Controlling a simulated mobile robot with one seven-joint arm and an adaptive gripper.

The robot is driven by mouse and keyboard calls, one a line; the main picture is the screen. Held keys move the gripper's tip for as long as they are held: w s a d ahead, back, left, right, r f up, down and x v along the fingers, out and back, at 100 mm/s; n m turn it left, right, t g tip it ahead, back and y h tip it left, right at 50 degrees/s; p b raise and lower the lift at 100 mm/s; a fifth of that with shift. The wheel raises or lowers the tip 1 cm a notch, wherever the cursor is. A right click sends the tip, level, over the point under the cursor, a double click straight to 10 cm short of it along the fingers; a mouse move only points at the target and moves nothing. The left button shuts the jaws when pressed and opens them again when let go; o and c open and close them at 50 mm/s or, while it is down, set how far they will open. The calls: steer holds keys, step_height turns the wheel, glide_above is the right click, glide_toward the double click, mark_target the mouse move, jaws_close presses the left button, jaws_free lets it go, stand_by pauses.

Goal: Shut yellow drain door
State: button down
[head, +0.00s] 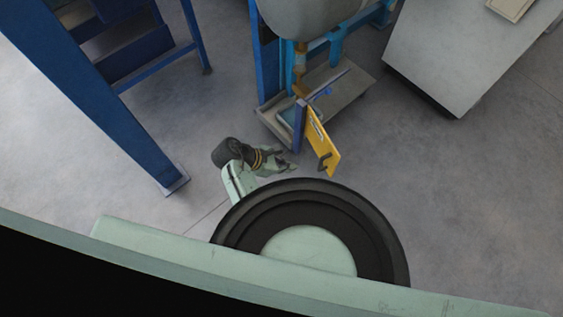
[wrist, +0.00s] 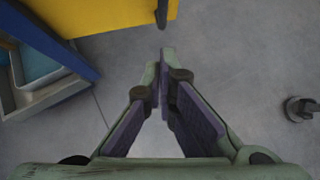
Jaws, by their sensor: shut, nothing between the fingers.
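The yellow drain door (head: 322,142) stands swung out from the blue machine frame in the head view, with a dark handle (head: 324,163) near its lower outer corner. It also shows at the top left of the wrist view (wrist: 105,14), where the dark handle (wrist: 162,12) hangs at its right end. My gripper (head: 290,168) is to the left of the door in the head view, apart from it. In the wrist view my gripper (wrist: 164,55) has its fingertips together with nothing between them, just below the handle in the picture.
A blue post (head: 299,125) stands at the door's inner edge. A grey tray (head: 335,92) lies under the machine, and its corner shows in the wrist view (wrist: 40,92). A blue frame leg (head: 150,150) stands at left, a grey cabinet (head: 465,50) at right. Floor between is clear.

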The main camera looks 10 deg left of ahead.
steer(key=w+d+f, duration=0.2)
steer(key=w+d, duration=0.1)
steer(key=d, duration=0.3)
steer(key=shift+f+p, duration=0.3)
steer(key=shift+f, duration=0.1)
steer(key=shift+w+d, duration=0.1)
